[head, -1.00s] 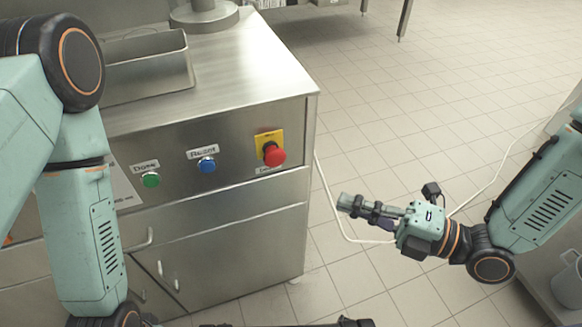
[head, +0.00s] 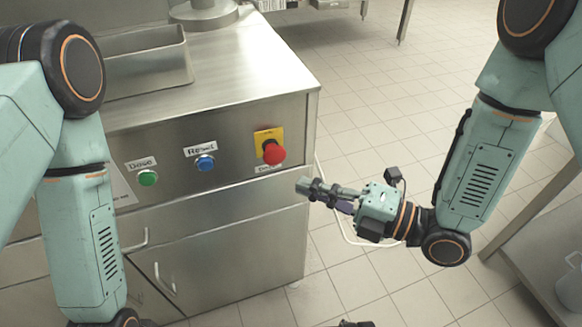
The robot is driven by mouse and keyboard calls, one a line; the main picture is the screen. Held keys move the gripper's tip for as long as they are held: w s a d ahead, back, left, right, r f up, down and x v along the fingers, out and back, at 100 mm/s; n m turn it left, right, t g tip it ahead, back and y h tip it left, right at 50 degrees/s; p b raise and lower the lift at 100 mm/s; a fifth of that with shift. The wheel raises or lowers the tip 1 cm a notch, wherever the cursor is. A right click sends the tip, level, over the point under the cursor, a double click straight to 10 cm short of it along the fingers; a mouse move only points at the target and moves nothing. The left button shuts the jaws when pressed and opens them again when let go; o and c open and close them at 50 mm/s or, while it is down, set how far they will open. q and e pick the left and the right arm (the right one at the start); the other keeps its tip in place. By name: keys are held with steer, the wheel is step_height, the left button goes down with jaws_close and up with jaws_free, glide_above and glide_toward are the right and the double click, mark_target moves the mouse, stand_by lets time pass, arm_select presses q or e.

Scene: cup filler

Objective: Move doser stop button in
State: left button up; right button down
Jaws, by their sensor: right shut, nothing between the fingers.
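The red stop button (head: 273,153) sits on a yellow plate (head: 264,136) at the right end of the steel machine's front panel. A label below it is partly hidden. My right gripper (head: 303,186) is shut and empty. In the picture its tip is a little below and to the right of the red button, apart from it, by the machine's right front edge. My left arm (head: 80,230) hangs at the left in front of the machine. Its gripper is at or below the bottom edge and cannot be made out.
A blue Reset button (head: 205,163) and a green Dose button (head: 148,178) are left of the stop button. A steel tray (head: 148,65) is on the machine top. A pale cable lies on the tiled floor at right. A steel table (head: 540,235) stands at far right.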

mark_target(270, 161)
steer(key=shift+w+a+b, duration=0.15)
steer(key=shift+w+a, duration=0.45)
steer(key=shift+w, duration=0.25)
steer(key=shift+w+a+b, duration=0.1)
steer(key=shift+w+a, duration=0.45)
steer(key=shift+w, duration=0.25)
steer(key=shift+w+a+b, duration=0.15)
steer(key=shift+w+a, duration=0.45)
steer(key=shift+w, duration=0.25)
